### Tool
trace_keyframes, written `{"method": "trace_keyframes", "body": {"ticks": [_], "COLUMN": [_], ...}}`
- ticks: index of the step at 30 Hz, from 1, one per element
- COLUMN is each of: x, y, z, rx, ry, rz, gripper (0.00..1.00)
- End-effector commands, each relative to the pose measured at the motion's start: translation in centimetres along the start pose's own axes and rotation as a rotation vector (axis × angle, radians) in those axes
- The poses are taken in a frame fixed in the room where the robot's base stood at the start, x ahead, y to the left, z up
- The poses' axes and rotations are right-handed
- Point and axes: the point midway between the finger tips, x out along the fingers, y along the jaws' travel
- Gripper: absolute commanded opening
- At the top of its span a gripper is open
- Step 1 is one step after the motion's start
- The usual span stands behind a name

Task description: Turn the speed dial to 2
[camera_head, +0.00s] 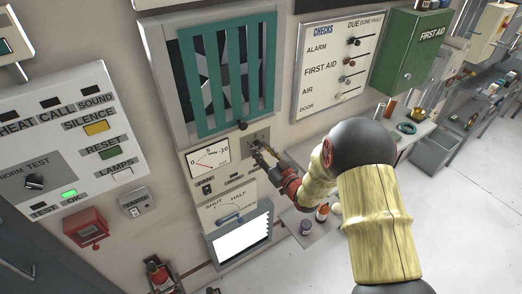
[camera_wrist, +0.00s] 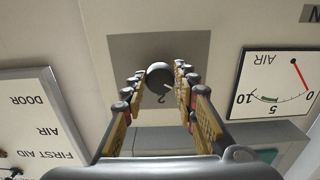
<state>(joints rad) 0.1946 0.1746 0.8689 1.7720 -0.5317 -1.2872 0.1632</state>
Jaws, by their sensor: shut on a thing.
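The speed dial is a dark round knob (camera_wrist: 158,76) on a grey plate (camera_wrist: 125,50) in the wrist view, which is turned upside down. A thin white mark on the knob points toward the lower right of that picture. A numeral that looks like a 2 shows just below the knob; other markings are hidden by the fingers or too small to read. My gripper (camera_wrist: 160,84) has one finger on each side of the knob, shut on it. In the head view my gripper (camera_head: 262,151) reaches the same grey plate (camera_head: 265,133) below the green fan grille.
An air gauge (camera_wrist: 278,84) with a red needle sits beside the plate. Around it in the head view are the green grille (camera_head: 228,75), a checks board (camera_head: 340,65), a green first aid box (camera_head: 411,48) and an alarm panel (camera_head: 65,135). A shelf with bottles (camera_head: 322,212) stands below.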

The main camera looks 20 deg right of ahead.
Motion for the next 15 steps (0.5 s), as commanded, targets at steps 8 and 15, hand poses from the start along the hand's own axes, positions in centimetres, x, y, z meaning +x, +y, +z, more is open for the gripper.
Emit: {"method": "trace_keyframes", "body": {"ticks": [8, 15], "x": [0.00, 0.00], "y": [-0.03, -0.05], "z": [0.01, 0.05], "rx": [0.000, 0.029], "ry": [0.000, 0.000], "rz": [-0.001, -0.001], "gripper": [0.03, 0.03]}}
